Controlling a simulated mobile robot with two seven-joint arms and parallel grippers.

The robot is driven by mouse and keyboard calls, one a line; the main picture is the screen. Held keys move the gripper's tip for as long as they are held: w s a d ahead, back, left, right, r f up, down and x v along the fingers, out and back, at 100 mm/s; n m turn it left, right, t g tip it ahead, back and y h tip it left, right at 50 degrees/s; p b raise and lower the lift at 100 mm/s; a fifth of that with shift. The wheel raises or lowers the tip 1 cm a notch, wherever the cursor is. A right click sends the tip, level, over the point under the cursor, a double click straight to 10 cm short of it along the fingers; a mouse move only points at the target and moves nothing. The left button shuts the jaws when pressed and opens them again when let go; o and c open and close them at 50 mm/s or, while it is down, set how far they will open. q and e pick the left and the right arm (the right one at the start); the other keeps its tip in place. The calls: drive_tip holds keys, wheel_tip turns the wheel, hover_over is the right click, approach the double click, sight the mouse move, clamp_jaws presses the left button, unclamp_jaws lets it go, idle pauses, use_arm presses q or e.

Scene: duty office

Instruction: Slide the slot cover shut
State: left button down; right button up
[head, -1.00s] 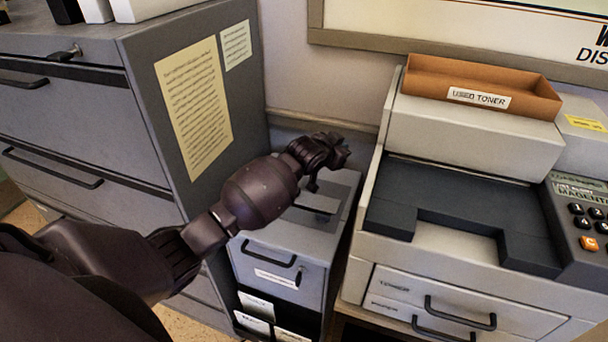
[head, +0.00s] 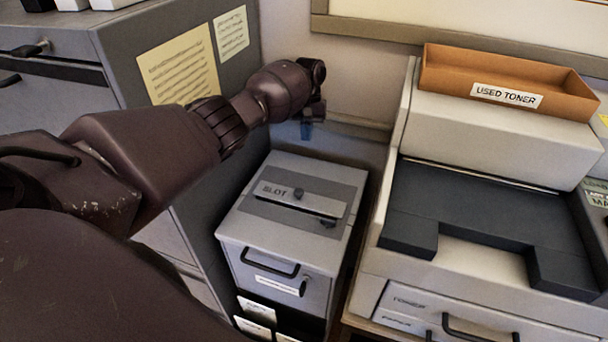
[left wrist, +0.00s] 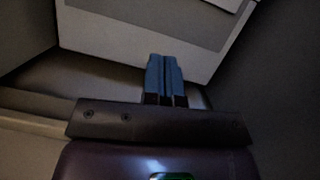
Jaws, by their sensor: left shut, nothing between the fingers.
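The slot cover (head: 320,202) is a light grey strip marked SLOT with a small dark knob (head: 298,193). It lies on a darker plate on top of the small grey cabinet (head: 262,222). A thin dark line runs along the strip's front side to a dark spot near its right end; I cannot tell how much of the slot is open. My left gripper (head: 306,131) is above and behind the cabinet's back edge, apart from the cover. Its blue fingers are together and empty, as the left wrist view (left wrist: 163,76) also shows. My right gripper is not in view.
A tall grey filing cabinet (head: 125,62) with paper notices stands on the left. A printer (head: 470,205) with an orange used toner tray (head: 510,83) stands close on the right. The wall is just behind the small cabinet. The space above its top is clear.

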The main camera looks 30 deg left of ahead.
sight(299, 195)
use_arm(q)
drive_tip(key=x, duration=0.6)
drive_tip(key=s+x, duration=0.1)
drive_tip(key=x, duration=0.2)
drive_tip(key=shift+s+d+f, duration=0.1)
drive_tip(key=shift+f, duration=0.15)
drive_tip(key=shift+s+d+f, duration=0.1)
drive_tip(key=shift+s+f, duration=0.05)
drive_tip(key=shift+s, duration=0.15)
drive_tip(key=shift+s+d+f+p, duration=0.1)
drive_tip(key=shift+s+d+p, duration=0.15)
drive_tip(key=shift+s+p, duration=0.25)
drive_tip(key=shift+s+d+p, duration=0.2)
drive_tip(key=shift+s+p, duration=0.2)
drive_tip(key=shift+s, duration=0.2)
drive_tip(key=shift+s+d+f, duration=0.2)
drive_tip(key=shift+s, duration=0.2)
drive_tip(key=shift+s, duration=0.1)
